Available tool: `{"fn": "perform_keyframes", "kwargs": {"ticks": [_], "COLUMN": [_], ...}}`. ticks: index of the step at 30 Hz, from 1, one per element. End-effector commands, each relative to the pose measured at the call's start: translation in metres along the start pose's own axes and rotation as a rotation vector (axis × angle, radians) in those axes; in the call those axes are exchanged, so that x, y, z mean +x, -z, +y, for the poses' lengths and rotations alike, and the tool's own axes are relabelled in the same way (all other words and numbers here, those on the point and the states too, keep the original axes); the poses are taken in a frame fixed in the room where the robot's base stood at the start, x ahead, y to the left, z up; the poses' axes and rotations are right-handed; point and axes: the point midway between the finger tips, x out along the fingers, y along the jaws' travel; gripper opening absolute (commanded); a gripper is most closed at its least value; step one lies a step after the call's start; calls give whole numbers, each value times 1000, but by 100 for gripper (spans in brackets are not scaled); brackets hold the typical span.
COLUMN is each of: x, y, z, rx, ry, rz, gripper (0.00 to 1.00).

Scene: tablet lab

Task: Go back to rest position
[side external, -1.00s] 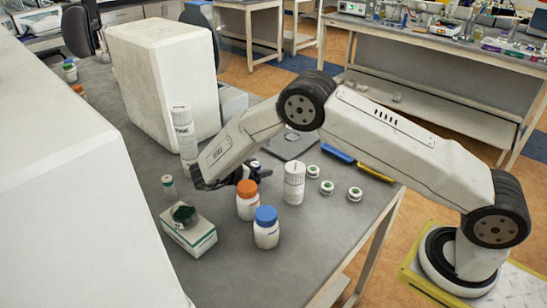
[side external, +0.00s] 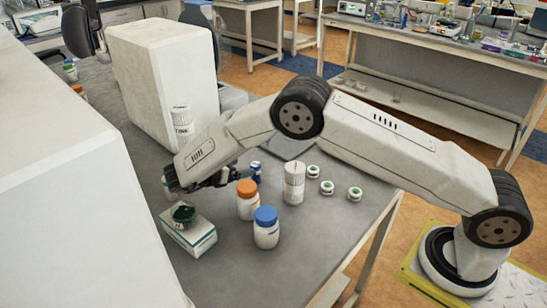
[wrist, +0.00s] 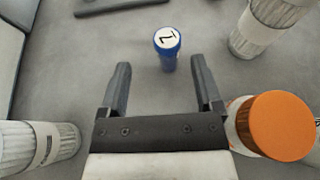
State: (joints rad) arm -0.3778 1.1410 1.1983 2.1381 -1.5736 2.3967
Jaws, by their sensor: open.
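My gripper (side external: 226,177) is open and empty above the grey bench in the side view. In the wrist view its two fingers (wrist: 160,85) stand apart. A small blue vial with a white top marked with a digit (wrist: 167,48) stands upright just beyond the fingertips, not between them. The vial also shows in the side view (side external: 256,172), just right of the fingers. An orange-capped bottle (side external: 247,198) stands close beside the gripper, and its cap is at the right in the wrist view (wrist: 277,127).
A white box with a dark green item (side external: 190,236) lies at the front. A large white machine (side external: 160,75) stands behind. Bare bench lies toward the front right.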

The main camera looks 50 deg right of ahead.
Motion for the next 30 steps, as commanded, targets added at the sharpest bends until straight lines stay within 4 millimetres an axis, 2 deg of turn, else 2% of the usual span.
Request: {"fn": "perform_keyframes", "kwargs": {"ticks": [8,18,24,30], "x": [6,2,-9,-22], "y": [-31,-79,-99,-108], "z": [28,65,73,65], "rx": [-229,-749,-1114,-1500], "ry": [-200,-565,-767,-944], "rz": [-23,-187,-369,-608], "gripper": [83,83,83,83]}}
